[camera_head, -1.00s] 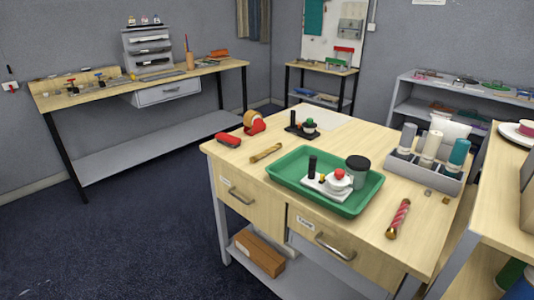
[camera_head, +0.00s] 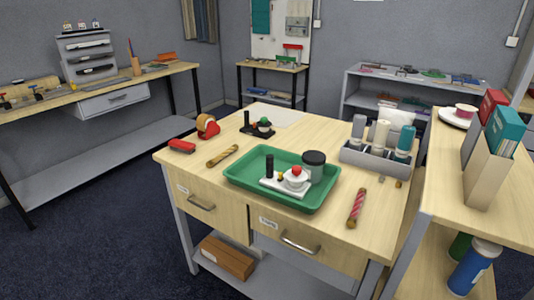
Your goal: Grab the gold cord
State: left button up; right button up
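A gold cord bundle (camera_head: 223,156) lies on the wooden table (camera_head: 300,140), left of the green tray (camera_head: 240,183). It is short, tan-gold and rests at a slant near the table's front left side. A second small bundle, red and pink with gold ends (camera_head: 356,207), lies to the right of the tray near the front edge. Neither of my grippers shows in the head view.
The tray holds a white device with a red knob (camera_head: 294,177) and a dark-lidded jar (camera_head: 313,167). A red stapler-like object (camera_head: 181,145) and tape dispenser (camera_head: 208,127) lie behind the gold cord. A shelf unit (camera_head: 440,190) borders the right side.

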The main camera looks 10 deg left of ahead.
aim_at(209, 164)
jog(key=j+z, duration=0.95)
jog(key=j, duration=0.35)
jog(key=k+j+z, duration=0.2)
jog(key=j, duration=0.8)
jog(key=k+j+z, duration=0.1)
jog(key=j, duration=0.4)
